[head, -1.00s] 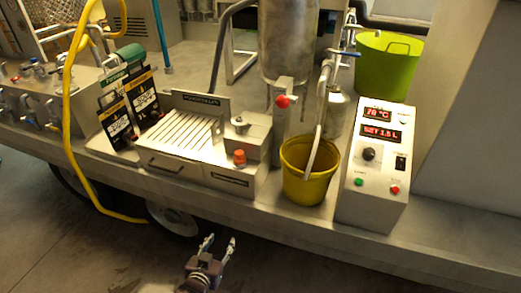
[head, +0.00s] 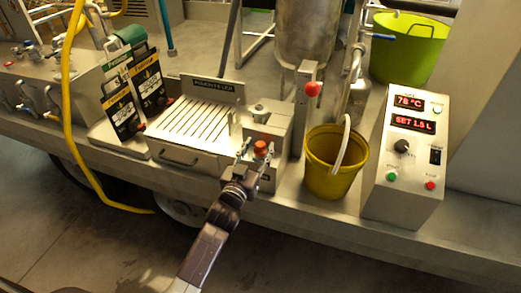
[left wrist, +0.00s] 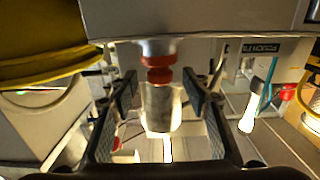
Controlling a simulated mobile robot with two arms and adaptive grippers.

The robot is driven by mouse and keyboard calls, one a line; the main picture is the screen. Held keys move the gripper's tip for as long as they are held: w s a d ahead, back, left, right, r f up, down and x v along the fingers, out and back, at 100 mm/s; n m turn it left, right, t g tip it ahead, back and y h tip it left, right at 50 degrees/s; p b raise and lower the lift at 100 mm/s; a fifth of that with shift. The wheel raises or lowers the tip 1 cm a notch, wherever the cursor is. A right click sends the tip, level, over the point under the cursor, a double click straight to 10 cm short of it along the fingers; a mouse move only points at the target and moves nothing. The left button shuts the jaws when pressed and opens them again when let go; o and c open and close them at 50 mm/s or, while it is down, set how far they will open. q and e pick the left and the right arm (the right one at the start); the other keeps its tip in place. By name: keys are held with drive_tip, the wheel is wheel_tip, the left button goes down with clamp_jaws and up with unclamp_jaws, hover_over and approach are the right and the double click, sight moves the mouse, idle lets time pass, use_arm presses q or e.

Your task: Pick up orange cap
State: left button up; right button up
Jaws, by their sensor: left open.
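The orange cap (head: 260,148) stands on the front right part of the grey slotted press unit (head: 180,155). My left gripper (head: 253,153) reaches up to it from below, fingers open on either side of the cap as seen in the head view. In the left wrist view an orange-red piece that looks like the cap (left wrist: 157,66) shows between the two open fingers (left wrist: 158,95), with gaps on both sides. Whether a finger touches it I cannot tell. My right gripper is not in view.
A yellow bucket (head: 330,178) stands just right of the press unit. A red-knobbed valve (head: 312,89) rises behind, near the cap. The control box (head: 405,190) is further right, and pouches (head: 150,85) stand at left. The floor in front is open.

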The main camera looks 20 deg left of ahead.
use_arm(q)
drive_tip(key=shift+w, duration=1)
clamp_jaws()
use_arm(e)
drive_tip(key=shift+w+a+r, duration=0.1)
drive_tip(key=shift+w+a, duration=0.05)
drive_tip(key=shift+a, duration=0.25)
